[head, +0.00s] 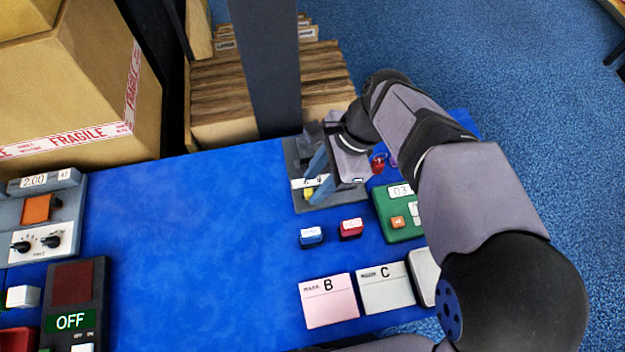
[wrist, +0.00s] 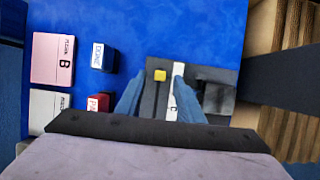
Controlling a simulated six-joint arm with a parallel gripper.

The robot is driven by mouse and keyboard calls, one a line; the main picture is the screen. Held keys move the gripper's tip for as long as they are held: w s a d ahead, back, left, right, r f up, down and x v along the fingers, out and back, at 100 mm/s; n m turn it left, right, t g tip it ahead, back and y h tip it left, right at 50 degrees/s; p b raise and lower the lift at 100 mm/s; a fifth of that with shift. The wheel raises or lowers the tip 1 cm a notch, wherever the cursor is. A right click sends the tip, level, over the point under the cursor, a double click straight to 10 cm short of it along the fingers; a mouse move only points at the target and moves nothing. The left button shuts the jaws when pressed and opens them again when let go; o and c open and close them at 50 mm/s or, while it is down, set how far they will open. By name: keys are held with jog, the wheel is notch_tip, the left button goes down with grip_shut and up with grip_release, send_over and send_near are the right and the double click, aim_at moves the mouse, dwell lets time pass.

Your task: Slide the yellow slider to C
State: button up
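The yellow slider (wrist: 160,75) is a small knob on a dark grey panel (wrist: 222,76) with a white lettered strip (wrist: 176,80). A letter C shows low on the strip in the wrist view. In the head view the yellow slider (head: 309,192) shows at the panel's near left, partly hidden by my gripper (head: 317,180). My gripper (wrist: 160,82) has its two blue fingers apart, with the slider between the tips in the wrist view. I cannot tell whether a finger touches it. The rest of the slot is partly covered by the fingers.
A blue block (head: 311,237) and a red block (head: 351,229) stand near the panel. Pink card B (head: 329,302) and white card C (head: 387,290) are nearer. A green device (head: 399,228) stands right. The blue surface left of the panel is clear.

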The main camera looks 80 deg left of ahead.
aim_at(339, 191)
jog(key=shift+x, duration=1.25)
grip_shut()
jog(key=shift+w+r+p, duration=0.15)
jog(key=shift+w+p, duration=0.25)
jog(key=w+p, duration=0.3)
jog(key=w, duration=0.2)
jog(key=shift+w, duration=0.1)
grip_release()
